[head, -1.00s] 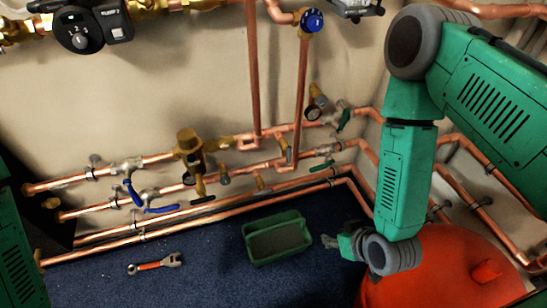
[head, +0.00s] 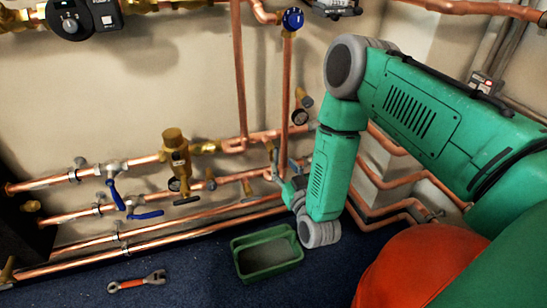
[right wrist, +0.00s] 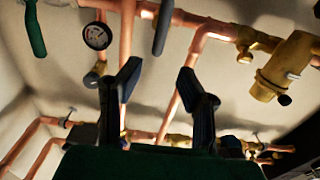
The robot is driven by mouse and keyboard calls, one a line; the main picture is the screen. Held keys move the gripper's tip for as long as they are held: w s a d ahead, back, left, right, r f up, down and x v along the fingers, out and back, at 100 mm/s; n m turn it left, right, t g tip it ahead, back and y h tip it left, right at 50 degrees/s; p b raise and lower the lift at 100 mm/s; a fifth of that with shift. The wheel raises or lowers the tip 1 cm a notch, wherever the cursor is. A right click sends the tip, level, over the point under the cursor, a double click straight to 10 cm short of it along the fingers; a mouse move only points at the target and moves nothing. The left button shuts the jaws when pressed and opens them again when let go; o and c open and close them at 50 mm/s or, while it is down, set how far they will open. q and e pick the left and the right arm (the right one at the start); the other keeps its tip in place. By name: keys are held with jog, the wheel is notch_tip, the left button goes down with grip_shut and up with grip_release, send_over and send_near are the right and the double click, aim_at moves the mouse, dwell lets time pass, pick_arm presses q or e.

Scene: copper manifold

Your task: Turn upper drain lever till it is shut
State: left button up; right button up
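Two lever handles hang near the top of the right wrist view: a green lever (right wrist: 35,30) at the left and a grey lever (right wrist: 162,28) nearer the middle. I cannot tell for certain which is the upper drain lever. In the head view a grey lever (head: 282,158) hangs below the upper copper pipe, close to my right gripper (head: 276,168). My right gripper also shows in the right wrist view (right wrist: 158,78), its two dark fingers apart and nothing between them. The grey lever appears beyond the fingertips. The green lever is hidden behind my right arm in the head view. My left gripper is out of view.
Copper pipes (head: 215,215) run along the wall. Blue-handled valves (head: 115,193) sit at the left, a brass valve (head: 176,155) nearer the middle. A pressure gauge (right wrist: 97,36) is near the levers. A green tray (head: 236,262), a wrench (head: 137,281) and a red vessel (head: 400,265) stand below.

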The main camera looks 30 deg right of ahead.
aim_at(277, 152)
jog(key=x, duration=0.2)
jog(key=b+x, duration=0.1)
jog(key=x, duration=0.1)
jog(key=b+x, duration=0.1)
jog(key=x, duration=0.2)
jog(key=shift+d+f, duration=0.15)
jog(key=shift+d, duration=0.15)
jog(key=shift+w, duration=0.35)
jog(key=shift+a, duration=0.1)
grip_shut()
